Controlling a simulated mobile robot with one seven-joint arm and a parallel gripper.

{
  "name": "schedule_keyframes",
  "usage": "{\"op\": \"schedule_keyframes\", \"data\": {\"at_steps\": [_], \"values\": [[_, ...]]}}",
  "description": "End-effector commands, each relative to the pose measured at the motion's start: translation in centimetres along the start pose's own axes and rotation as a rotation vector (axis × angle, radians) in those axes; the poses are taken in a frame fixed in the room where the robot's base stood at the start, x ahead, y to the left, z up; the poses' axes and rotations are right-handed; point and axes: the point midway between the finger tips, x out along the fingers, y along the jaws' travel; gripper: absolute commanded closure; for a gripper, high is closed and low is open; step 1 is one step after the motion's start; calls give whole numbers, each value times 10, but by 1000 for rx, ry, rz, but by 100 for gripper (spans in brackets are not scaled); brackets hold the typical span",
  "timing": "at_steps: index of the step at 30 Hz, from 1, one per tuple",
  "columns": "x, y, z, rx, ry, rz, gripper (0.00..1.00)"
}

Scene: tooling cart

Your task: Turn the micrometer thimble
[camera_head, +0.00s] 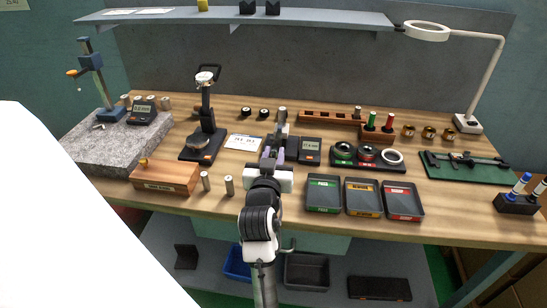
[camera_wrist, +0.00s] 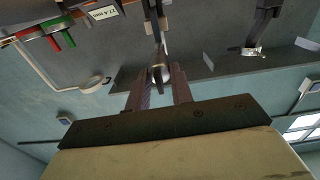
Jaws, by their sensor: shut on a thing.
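My gripper (camera_head: 272,158) is over the middle of the bench, its fingers around the near end of the micrometer (camera_head: 282,128). In the wrist view, the two purple-grey fingers (camera_wrist: 161,88) stand on either side of a round silver end, the thimble (camera_wrist: 161,73). They are shut on it. The dark micrometer frame (camera_wrist: 156,30) runs away beyond the thimble. In the head view, my gripper and arm hide the thimble and much of the micrometer.
Left are a dial gauge stand (camera_head: 205,130), a granite plate (camera_head: 100,150) and a wooden box (camera_head: 165,176). Two steel cylinders (camera_head: 229,186) stand close left of my arm. Green, yellow and red labelled trays (camera_head: 324,208) lie right. A shelf (camera_head: 240,18) spans the back.

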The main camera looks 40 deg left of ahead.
Motion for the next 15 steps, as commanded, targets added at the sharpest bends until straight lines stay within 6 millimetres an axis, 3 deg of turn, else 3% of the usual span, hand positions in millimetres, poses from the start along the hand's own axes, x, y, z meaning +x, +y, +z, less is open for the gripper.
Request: {"op": "schedule_keyframes", "data": {"at_steps": [15], "values": [[0, 2, 6, 416, 2, 0, 100]]}}
